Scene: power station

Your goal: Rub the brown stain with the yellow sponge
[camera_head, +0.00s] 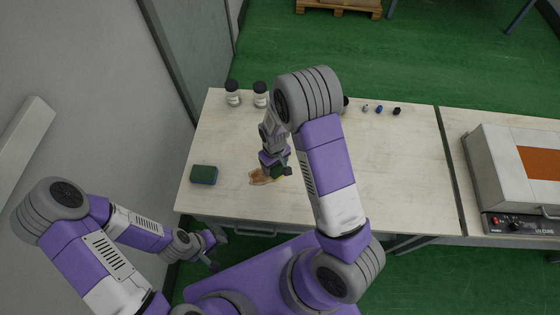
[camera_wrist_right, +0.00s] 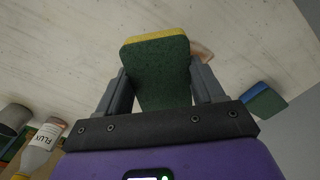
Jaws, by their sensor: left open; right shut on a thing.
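The yellow sponge (camera_wrist_right: 157,75), with a dark green scrubbing side and a yellow edge, is gripped between the fingers of my right gripper (camera_wrist_right: 156,88). In the head view my right gripper (camera_head: 275,164) is low over the table, and the sponge is mostly hidden there. The brown stain (camera_head: 258,178) lies on the pale tabletop just left of and under the right gripper. A sliver of stain (camera_wrist_right: 205,52) shows beside the sponge in the wrist view; contact cannot be told. My left gripper (camera_head: 213,246) is open and empty, off the table's front edge.
A blue-and-green sponge (camera_head: 204,175) lies on the table (camera_head: 400,170) to the left of the stain; it also shows in the wrist view (camera_wrist_right: 264,102). Two dark-capped bottles (camera_head: 232,94) (camera_head: 260,95) stand at the back. Several small items line the back right. A boxy machine (camera_head: 515,165) stands on the right table.

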